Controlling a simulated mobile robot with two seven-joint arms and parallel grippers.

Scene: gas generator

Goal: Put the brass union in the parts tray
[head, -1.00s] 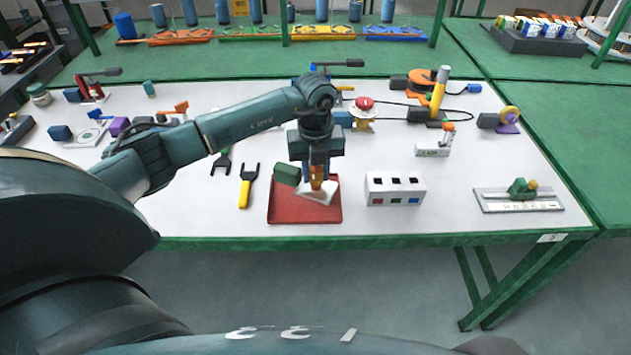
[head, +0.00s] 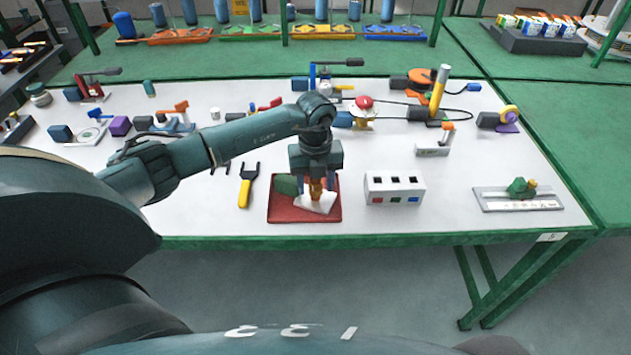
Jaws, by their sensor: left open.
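The brass union (head: 316,189) is a small orange-gold piece. It stands over a white piece (head: 318,204) in the red parts tray (head: 290,214). My left gripper (head: 316,186) is above the tray, pointing down, with its blue-grey fingers open on either side of the union. Whether the fingers touch the union cannot be told. A green block (head: 287,185) sits in the tray just left of the gripper. My right gripper is not in view.
A white box with three dark openings (head: 394,189) stands right of the tray. A yellow-handled fork tool (head: 245,188) lies left of it. A green fixture on a plate (head: 520,190) is at the far right. The table's front edge (head: 400,236) is close to the tray.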

